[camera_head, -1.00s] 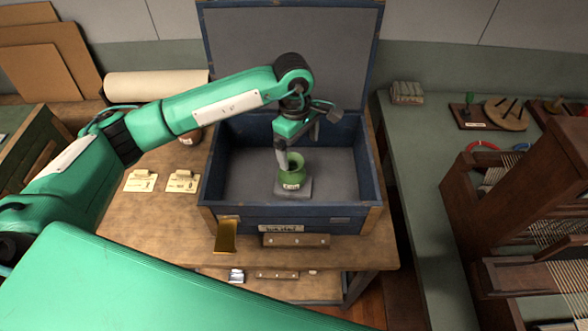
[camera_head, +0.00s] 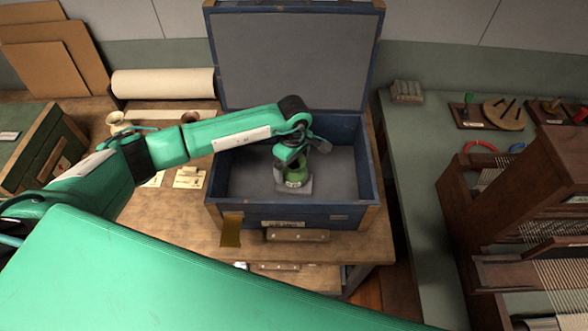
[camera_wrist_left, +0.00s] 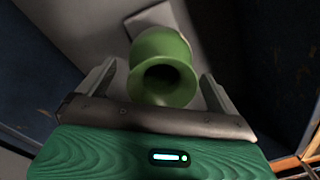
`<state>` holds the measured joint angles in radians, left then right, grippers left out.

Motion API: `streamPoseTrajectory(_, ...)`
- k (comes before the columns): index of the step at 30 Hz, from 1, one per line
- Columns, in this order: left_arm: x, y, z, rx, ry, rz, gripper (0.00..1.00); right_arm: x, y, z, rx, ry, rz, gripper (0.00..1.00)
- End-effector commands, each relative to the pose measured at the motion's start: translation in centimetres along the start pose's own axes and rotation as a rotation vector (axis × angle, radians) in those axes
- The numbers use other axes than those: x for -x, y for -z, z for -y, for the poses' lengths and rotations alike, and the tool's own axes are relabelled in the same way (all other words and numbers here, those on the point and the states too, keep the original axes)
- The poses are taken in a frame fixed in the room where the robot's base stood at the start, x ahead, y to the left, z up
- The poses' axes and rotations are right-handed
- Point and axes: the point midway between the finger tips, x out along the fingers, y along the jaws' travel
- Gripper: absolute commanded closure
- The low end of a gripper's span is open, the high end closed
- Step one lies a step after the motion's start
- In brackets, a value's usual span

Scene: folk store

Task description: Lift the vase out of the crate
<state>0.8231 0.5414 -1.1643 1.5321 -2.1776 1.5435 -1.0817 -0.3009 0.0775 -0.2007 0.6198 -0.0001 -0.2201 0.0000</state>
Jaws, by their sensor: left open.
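The green vase (camera_head: 297,176) stands upright on a small grey pad (camera_head: 307,186) inside the open blue crate (camera_head: 345,213). My left gripper (camera_head: 287,172) is down in the crate at the vase, and my wrist partly covers the vase in the head view. In the left wrist view the vase (camera_wrist_left: 163,68) shows its dark round mouth between the two spread fingers of my left gripper (camera_wrist_left: 160,90). Gaps show between the fingers and the vase's rim there. The lower part of the vase is hidden in the wrist view. My right gripper is not in view.
The crate's raised lid (camera_head: 290,60) stands behind it, and its walls rise close around my gripper. A paper roll (camera_head: 163,83) and small cards (camera_head: 189,177) lie on the table to the left. A wooden loom (camera_head: 520,200) stands at the right.

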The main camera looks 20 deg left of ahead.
Motion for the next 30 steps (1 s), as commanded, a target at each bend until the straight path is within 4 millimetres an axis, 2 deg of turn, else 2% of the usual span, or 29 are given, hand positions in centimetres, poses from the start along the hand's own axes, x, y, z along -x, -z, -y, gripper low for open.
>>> streamPoseTrajectory(1,-0.2,0.1,-0.1,0.003,0.003,0.001,0.04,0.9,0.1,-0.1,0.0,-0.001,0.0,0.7)
streamPoseTrajectory(6,-2.2,0.1,-0.1,0.001,0.001,0.001,0.04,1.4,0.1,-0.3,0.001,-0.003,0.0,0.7)
streamPoseTrajectory(14,-2.6,0.1,-0.1,0.001,-0.001,0.0,0.04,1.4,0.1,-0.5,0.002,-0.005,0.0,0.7)
streamPoseTrajectory(22,-2.6,0.1,-0.1,0.001,-0.001,0.0,0.57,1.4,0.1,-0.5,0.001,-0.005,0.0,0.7)
streamPoseTrajectory(30,-2.5,0.1,-0.2,0.0,-0.002,0.0,0.59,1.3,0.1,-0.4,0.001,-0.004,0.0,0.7)
